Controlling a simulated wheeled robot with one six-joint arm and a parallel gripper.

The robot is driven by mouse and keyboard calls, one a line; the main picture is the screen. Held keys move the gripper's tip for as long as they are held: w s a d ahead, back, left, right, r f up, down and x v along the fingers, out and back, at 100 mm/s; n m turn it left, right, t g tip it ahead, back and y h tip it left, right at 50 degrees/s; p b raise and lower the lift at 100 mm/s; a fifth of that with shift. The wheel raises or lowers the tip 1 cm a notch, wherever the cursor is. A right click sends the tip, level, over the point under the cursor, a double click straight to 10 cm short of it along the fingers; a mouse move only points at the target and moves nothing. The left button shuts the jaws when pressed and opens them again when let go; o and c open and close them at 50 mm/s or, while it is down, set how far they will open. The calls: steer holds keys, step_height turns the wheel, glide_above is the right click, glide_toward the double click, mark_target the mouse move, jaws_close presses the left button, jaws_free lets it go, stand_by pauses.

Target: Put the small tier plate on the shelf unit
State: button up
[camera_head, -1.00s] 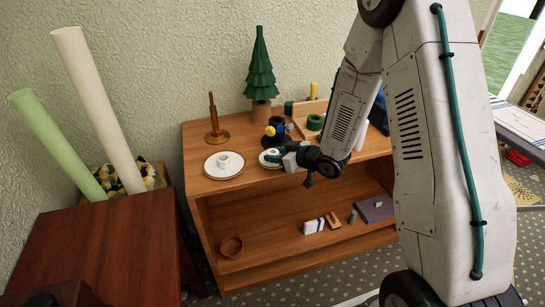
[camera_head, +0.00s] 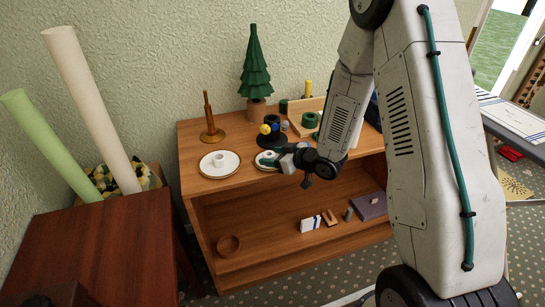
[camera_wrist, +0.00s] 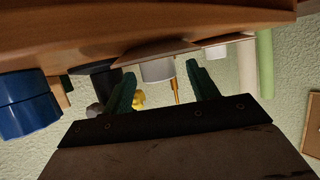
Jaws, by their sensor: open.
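The small tier plate (camera_head: 259,161) is a pale round plate with a hub, on top of the wooden shelf unit (camera_head: 205,186) near its front edge. In the wrist view, which looks upside down, its grey-white hub (camera_wrist: 158,70) shows between my fingertips, with the plate's edge (camera_wrist: 150,53) above. My gripper (camera_head: 272,161) is open and covers part of the plate in the head view; its two green fingers (camera_wrist: 160,76) lie on either side of the hub. I cannot tell whether they touch it. A larger white plate with a hub (camera_head: 219,170) sits to the left.
A candlestick (camera_head: 208,132), a green tree (camera_head: 256,65), a black holder with a yellow ball (camera_head: 266,129) and a green ring (camera_head: 310,121) stand behind. The lower shelf holds a bowl (camera_head: 229,245), small boxes and a purple book (camera_head: 369,207); between them is free room.

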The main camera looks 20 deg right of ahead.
steer(key=v, duration=1.1)
steer(key=s+d+r+m+g+h, duration=0.2)
steer(key=d+r+h, duration=0.1)
steer(key=r+h, duration=0.25)
steer(key=s+d+r+m+g+h, duration=0.1)
steer(key=s+d+r+m+h, duration=0.1)
steer(key=d+r+h, duration=0.35)
steer(key=s+a+r+m+g+y, duration=0.1)
steer(key=s+a+r+g, duration=0.1)
steer(key=s, duration=0.6)
steer(key=s+a+r+m+g+y, duration=0.1)
steer(key=s+a+r+g, duration=0.1)
steer(key=s+a+r, duration=0.3)
steer(key=s+a+r+g+y, duration=0.1)
steer(key=s+a+r+g, duration=0.2)
steer(key=s, duration=0.9)
steer(key=shift+s+a+r+m+y, duration=0.2)
steer(key=shift+a+m+y, duration=0.1)
steer(key=shift+m, duration=0.1)
